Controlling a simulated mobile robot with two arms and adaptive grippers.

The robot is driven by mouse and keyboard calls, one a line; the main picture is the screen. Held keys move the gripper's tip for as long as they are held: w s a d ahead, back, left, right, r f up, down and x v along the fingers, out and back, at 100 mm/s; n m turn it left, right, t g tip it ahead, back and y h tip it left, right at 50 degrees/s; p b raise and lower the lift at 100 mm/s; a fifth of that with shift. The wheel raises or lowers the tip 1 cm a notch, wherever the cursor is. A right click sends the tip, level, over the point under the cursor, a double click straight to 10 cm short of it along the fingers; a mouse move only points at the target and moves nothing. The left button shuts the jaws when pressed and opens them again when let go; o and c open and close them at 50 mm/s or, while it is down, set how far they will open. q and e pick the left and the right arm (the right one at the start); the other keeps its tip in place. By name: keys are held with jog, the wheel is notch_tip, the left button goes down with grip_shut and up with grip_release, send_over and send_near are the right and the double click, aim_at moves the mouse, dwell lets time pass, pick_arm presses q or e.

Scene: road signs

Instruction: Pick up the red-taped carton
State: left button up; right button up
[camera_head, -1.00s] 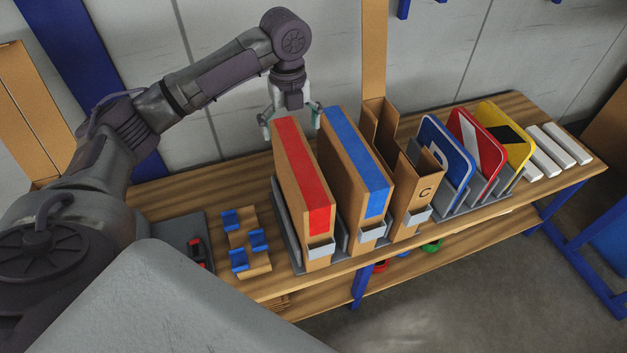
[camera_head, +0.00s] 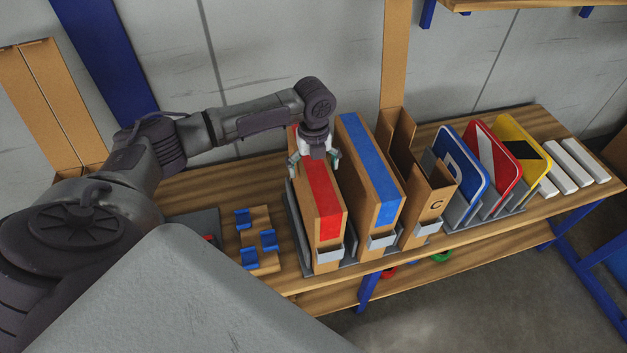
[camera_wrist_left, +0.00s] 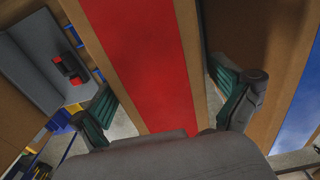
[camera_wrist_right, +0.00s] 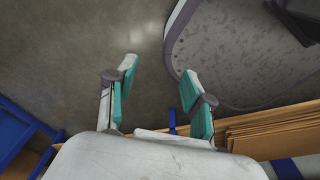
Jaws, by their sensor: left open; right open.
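The red-taped carton (camera_head: 323,196) stands upright in a grey rack on the wooden bench, left of the blue-taped carton. My left gripper (camera_head: 314,166) is over the back part of its top, pointing down. In the left wrist view the red tape (camera_wrist_left: 145,60) runs between the two open fingers (camera_wrist_left: 165,100), one on each side of the carton's top. I cannot tell whether the fingers touch it. My right gripper (camera_wrist_right: 153,90) is open and empty, above the grey floor and away from the cartons; it is not in the head view.
The blue-taped carton (camera_head: 371,170) stands close on the right, with a narrow gap between. An open carton marked C (camera_head: 433,203) and road signs (camera_head: 462,165) stand further right. Blue clips (camera_head: 249,257) lie on the left of the bench. Flat cardboard (camera_wrist_right: 270,130) shows in the right wrist view.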

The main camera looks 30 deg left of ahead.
pick_arm(q)
jog(key=shift+f, duration=0.85)
jog(key=c, duration=1.7)
jog(key=shift+w+r, duration=0.1)
jog(key=shift+w, duration=0.05)
jog(key=shift+c, duration=0.3)
jog(key=shift+r, duration=0.1)
